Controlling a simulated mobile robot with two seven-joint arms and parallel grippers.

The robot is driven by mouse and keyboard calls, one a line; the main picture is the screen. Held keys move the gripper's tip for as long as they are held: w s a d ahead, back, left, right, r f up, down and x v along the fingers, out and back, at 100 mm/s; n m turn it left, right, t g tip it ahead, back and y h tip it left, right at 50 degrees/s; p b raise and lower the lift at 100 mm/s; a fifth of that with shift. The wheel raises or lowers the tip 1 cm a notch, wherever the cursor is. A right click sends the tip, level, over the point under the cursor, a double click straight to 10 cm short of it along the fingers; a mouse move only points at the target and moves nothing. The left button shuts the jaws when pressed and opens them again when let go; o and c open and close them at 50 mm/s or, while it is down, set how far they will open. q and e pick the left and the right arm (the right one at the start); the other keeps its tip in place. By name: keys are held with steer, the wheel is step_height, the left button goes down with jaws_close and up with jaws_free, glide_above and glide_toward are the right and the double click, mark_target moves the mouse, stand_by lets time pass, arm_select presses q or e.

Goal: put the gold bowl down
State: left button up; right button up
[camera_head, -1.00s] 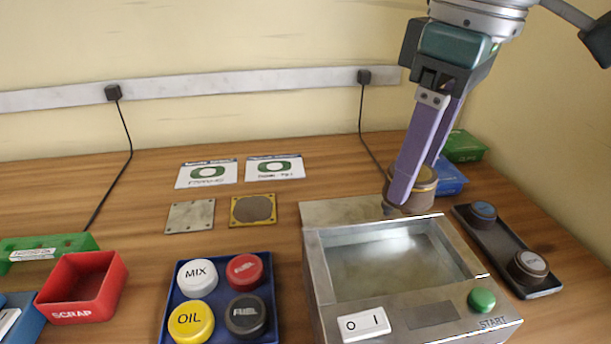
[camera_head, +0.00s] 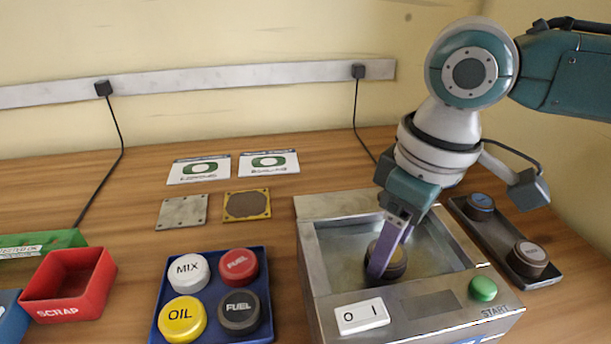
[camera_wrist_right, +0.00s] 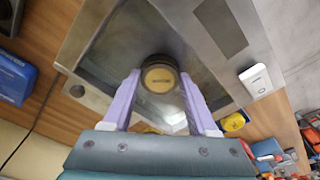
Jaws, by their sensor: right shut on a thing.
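The gold bowl (camera_head: 399,264) looks like a short round dark-brown piece with a gold-yellow face. My right gripper (camera_head: 383,268) is shut on it, with a purple finger hiding part of it in the head view. In the right wrist view the bowl (camera_wrist_right: 159,77) shows between the two purple finger ends (camera_wrist_right: 157,90). It is inside the sunken basin of the metal machine (camera_head: 311,270). I cannot tell whether it touches the basin floor. My left gripper is not in view.
The machine has a white rocker switch (camera_head: 361,316) and a green start button (camera_head: 483,289). A dark tray (camera_head: 505,247) with two round caps stands to the right. A blue tray (camera_head: 212,336) with several labelled caps and a red scrap bin (camera_head: 68,287) are left.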

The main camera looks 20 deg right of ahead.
mark_target(400, 258)
steer(key=shift+f, duration=0.1)
steer(key=o, duration=1.4)
steer(key=r, duration=0.4)
steer(key=r+p, duration=0.1)
steer(key=r, duration=0.3)
steer(key=s+r+p, duration=0.1)
steer(key=r, duration=0.3)
steer(key=shift+s+d+r, duration=0.1)
steer(key=shift+d, duration=0.2)
